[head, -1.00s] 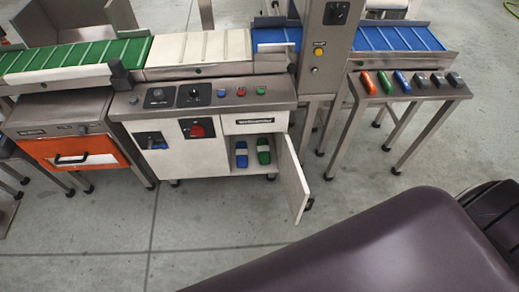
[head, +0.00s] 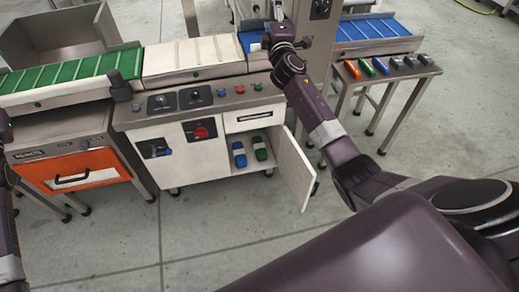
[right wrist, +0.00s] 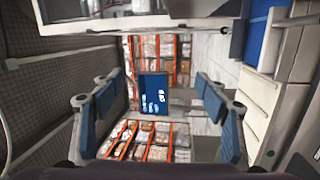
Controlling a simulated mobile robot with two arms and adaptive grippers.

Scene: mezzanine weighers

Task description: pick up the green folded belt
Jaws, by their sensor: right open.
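The green folded belt (head: 260,154), with a pale band around it, is in the open cabinet under the control panel in the head view. A blue folded belt (head: 239,160) stands just left of it. My right arm reaches up past the right of the cabinet, its hand high near the blue conveyor, well above and away from the green folded belt. In the right wrist view my right gripper (right wrist: 157,112) is open, with nothing between its blue-padded fingers. The green folded belt is not seen there. Parts of my left arm show at the left edge, its gripper out of view.
The cabinet door (head: 294,170) hangs open on the right of the cabinet opening, near my right arm. A side table (head: 393,72) at right carries several coloured items. An orange-fronted drawer (head: 72,170) stands at left. The floor before the cabinet is clear.

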